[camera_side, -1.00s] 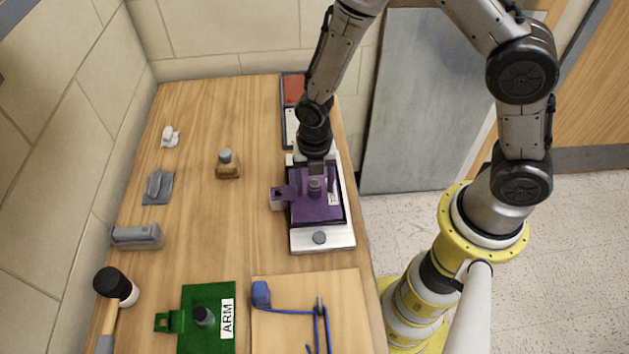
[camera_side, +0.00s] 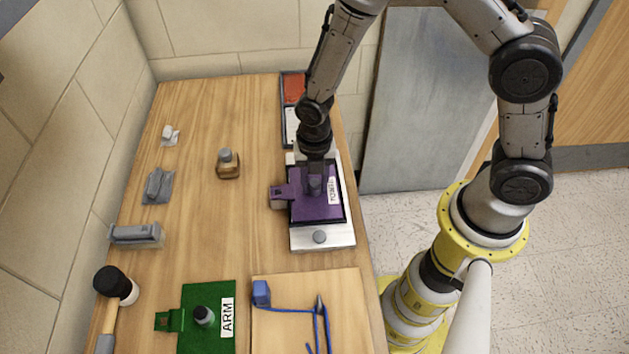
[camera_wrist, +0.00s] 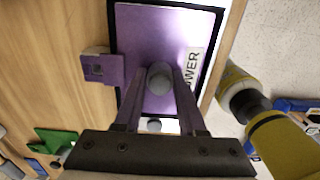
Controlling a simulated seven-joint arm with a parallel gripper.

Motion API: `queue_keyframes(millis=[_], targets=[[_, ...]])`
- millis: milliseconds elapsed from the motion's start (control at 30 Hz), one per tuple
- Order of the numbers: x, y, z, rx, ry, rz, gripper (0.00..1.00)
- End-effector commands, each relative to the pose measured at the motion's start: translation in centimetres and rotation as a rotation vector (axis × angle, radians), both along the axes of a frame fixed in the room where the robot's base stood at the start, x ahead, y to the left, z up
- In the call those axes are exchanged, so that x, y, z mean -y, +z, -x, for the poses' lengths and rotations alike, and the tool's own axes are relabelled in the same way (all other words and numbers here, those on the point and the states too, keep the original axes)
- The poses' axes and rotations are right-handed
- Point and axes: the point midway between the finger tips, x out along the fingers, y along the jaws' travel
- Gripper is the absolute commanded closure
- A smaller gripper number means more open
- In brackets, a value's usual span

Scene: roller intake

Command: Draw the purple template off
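The purple template (camera_side: 307,206) lies flat in a black-edged recess on a white plate (camera_side: 312,241). It has a side tab at its left and a white label; in the wrist view the template (camera_wrist: 145,40) shows the label's letters "WER". A grey knob (camera_wrist: 160,76) stands up from the template's middle. My gripper (camera_wrist: 159,85) points down at the template with one finger on each side of the knob. The fingertips are close to the knob; whether they touch it is unclear. In the side view my gripper (camera_side: 315,190) hides the knob.
A green template (camera_side: 208,325) labelled ARM lies at the front left. Right of it is a wooden board (camera_side: 275,335) with a blue cord. A mallet (camera_side: 116,288), grey blocks and a small bottle stand to the left. The table's middle is clear.

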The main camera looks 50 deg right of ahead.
Motion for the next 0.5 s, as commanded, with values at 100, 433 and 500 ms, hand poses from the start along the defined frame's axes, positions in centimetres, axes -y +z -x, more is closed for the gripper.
queue_keyframes(millis=[100,433,500], targets=[[0.01,0.00,0.01,0.000,0.000,0.000,0.91],[-0.01,0.15,-0.04,0.001,0.000,0.000,1.00],[-0.01,0.33,-0.04,0.001,0.000,0.000,1.00]])
